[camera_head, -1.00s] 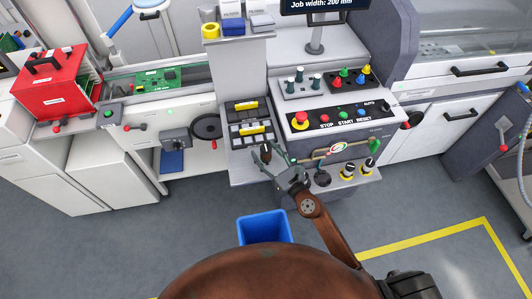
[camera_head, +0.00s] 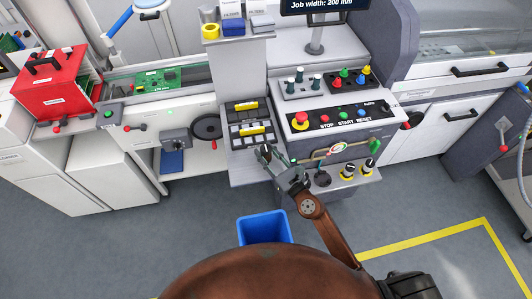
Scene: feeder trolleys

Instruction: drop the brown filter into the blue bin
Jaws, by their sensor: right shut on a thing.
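My right gripper (camera_head: 267,157) reaches up from the lower right, over the front part of the pale shelf below the black tray. It is shut on a small dark brown thing, the brown filter (camera_head: 265,151), which the fingers partly hide. The blue bin (camera_head: 264,227) stands on the floor nearer to me, below the gripper in the picture. Its near lower part is hidden behind my brown body. The filter is apart from the bin. My left gripper is not in view.
A black tray (camera_head: 250,137) with yellow-marked parts lies just behind the gripper. To the right are the control panel (camera_head: 340,118) with its red button and a lower shelf with several knobs (camera_head: 348,171). Grey floor (camera_head: 190,235) is clear left of the bin.

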